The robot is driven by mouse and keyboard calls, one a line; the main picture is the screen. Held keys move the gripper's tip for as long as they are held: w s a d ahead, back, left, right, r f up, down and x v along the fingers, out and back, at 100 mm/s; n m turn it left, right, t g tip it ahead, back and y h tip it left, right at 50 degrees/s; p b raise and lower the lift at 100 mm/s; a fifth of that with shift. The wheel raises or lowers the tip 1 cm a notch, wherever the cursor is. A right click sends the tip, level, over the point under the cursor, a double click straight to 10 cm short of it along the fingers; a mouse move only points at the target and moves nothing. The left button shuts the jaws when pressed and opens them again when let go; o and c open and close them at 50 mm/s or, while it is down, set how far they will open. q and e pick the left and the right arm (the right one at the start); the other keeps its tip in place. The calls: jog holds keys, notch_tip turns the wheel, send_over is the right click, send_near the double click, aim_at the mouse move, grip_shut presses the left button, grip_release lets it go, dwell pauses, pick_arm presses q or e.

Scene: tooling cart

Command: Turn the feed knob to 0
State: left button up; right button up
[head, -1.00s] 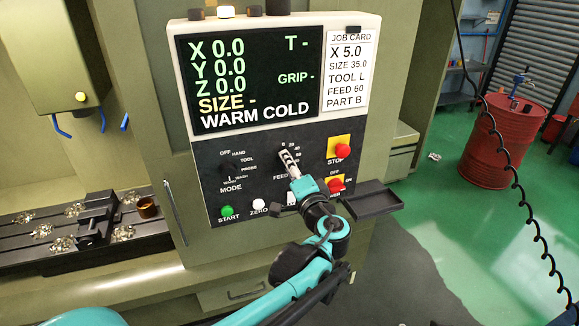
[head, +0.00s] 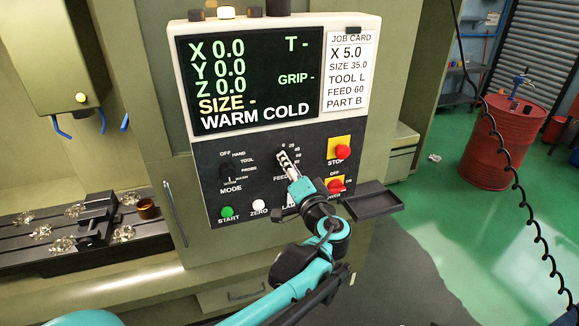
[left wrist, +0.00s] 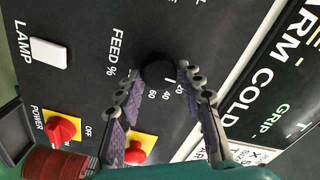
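The feed knob (left wrist: 158,70) is a dark round knob on the black control panel, beside the FEED % label. A light mark at its edge faces the printed 20, 40 and 60 side. My left gripper (left wrist: 158,76) is open, with one finger on each side of the knob. Small gaps seem to show, so I cannot tell whether either finger touches it. In the head view, my left gripper (head: 286,158) covers most of the knob, below the dial numbers. My right gripper is not in view.
The red stop button (head: 342,152) and red power switch (head: 335,186) sit right of the knob. The mode knob (head: 227,172) is to the left. Green start (head: 227,212) and white zero (head: 259,205) buttons are below. A black tray (head: 372,203) juts out at lower right.

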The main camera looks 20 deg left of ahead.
pick_arm(q)
jog(key=shift+o, duration=0.9)
jog(key=v, duration=1.2)
